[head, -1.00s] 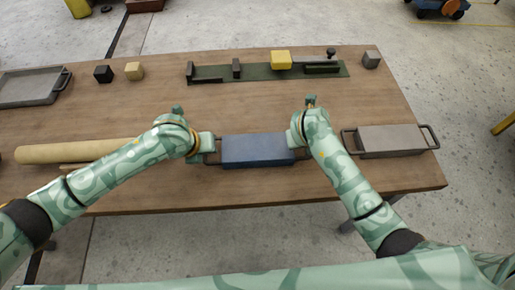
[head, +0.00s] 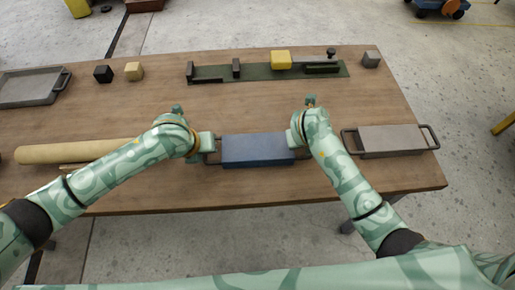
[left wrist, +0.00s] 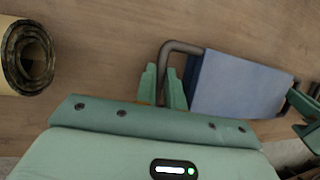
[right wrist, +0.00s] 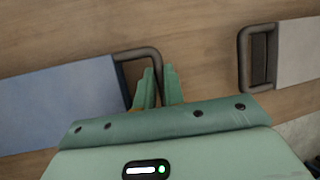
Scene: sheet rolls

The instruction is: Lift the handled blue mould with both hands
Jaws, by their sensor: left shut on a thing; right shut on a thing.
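The blue mould (head: 258,150) is a flat block with a dark bar handle at each end, near the front edge of the wooden table. My left gripper (head: 208,146) is shut on its left handle, which shows between the fingers in the left wrist view (left wrist: 163,88). My right gripper (head: 296,138) is shut on its right handle, which passes between the fingers in the right wrist view (right wrist: 158,88). The mould looks level. Whether its underside touches the table cannot be told.
A grey handled mould (head: 392,139) lies close on the right. A tan roll (head: 75,151) lies on the left, partly behind my left arm. A grey tray (head: 30,88), small blocks (head: 134,71) and a green strip with a yellow block (head: 281,60) stand farther back. The table's middle is clear.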

